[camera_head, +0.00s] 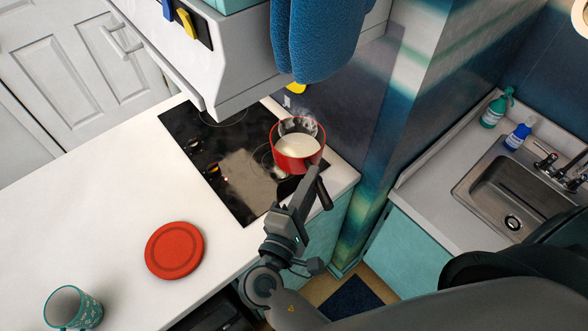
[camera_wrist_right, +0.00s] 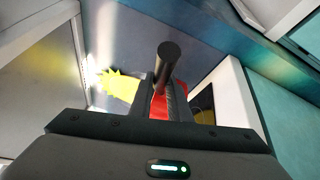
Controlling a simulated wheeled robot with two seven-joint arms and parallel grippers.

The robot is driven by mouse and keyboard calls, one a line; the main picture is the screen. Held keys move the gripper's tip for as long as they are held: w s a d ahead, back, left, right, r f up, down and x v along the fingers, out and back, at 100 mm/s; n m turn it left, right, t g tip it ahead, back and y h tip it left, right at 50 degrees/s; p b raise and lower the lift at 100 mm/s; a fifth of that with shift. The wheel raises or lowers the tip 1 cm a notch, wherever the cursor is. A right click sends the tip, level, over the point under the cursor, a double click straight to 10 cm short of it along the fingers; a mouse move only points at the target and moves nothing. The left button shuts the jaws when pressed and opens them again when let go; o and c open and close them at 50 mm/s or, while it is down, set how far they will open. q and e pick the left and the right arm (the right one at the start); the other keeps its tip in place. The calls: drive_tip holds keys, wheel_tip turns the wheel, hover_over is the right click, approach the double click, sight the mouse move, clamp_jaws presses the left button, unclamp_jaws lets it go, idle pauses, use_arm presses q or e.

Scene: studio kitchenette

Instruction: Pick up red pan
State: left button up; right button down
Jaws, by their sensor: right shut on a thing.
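The red pan (camera_head: 283,163) sits at the back right corner of the black cooktop, upright, with a pale, creamy content inside and faint steam above it. I cannot tell whether its base touches the cooktop. My right gripper (camera_head: 311,181) reaches up to the pan's near side and is shut on its dark handle (camera_head: 324,195). In the right wrist view the black handle (camera_wrist_right: 168,62) stands up between the fingers (camera_wrist_right: 167,98), with a bit of red pan (camera_wrist_right: 158,107) behind them. My left gripper is out of view.
The black cooktop (camera_head: 200,150) is set in a white counter (camera_head: 110,200). A red round disc (camera_head: 175,250) and a teal patterned cup (camera_head: 73,308) stand on the counter. A white hood (camera_head: 235,75) with blue cloth (camera_head: 318,40) overhangs the pan. A sink (camera_head: 510,195) is at right.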

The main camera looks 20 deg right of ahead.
drive_tip(key=shift+s+d+r+p, duration=0.45)
drive_tip(key=shift+s+d+r, duration=0.15)
drive_tip(key=shift+s, duration=0.1)
drive_tip(key=shift+s+d+r+p, duration=0.4)
drive_tip(key=shift+s+d+r, duration=0.15)
drive_tip(key=shift+s, duration=0.15)
drive_tip(key=shift+a, duration=0.1)
